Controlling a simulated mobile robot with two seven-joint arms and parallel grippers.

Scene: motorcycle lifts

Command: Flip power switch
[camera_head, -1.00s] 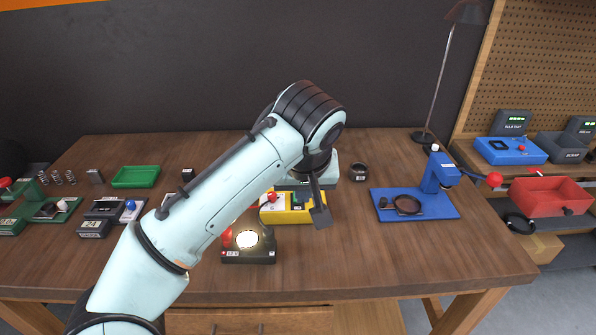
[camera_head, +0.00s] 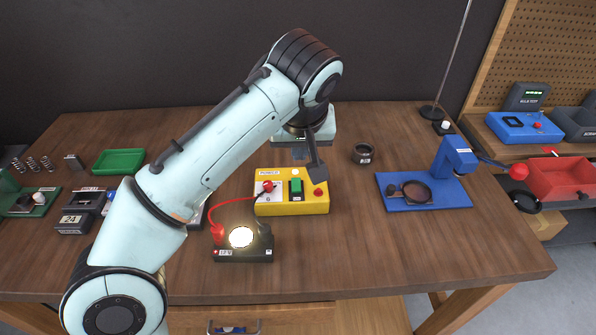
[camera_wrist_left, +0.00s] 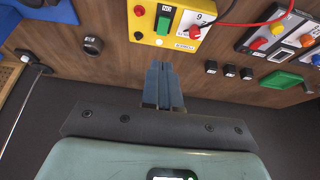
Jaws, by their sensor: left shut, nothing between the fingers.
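A yellow control box (camera_head: 291,207) sits in the middle of the bench. A green rocker switch (camera_head: 296,187) is on its top, between a white panel with a red plug and a red button (camera_head: 318,192). The box is at the top of the left wrist view (camera_wrist_left: 150,33), with the green switch (camera_wrist_left: 165,20) clear to see. My left gripper (camera_head: 318,170) is shut and empty, pointing down just behind and above the box's back right part. Its closed fingers (camera_wrist_left: 160,70) appear apart from the switch in the wrist view. My right gripper is out of view.
A glowing round lamp on a dark base (camera_head: 243,254) stands in front of the box, joined to it by a red cable (camera_head: 231,201). A blue stand (camera_head: 425,190) is to the right, a dark cup (camera_head: 363,153) behind. A green tray (camera_head: 118,161) lies left.

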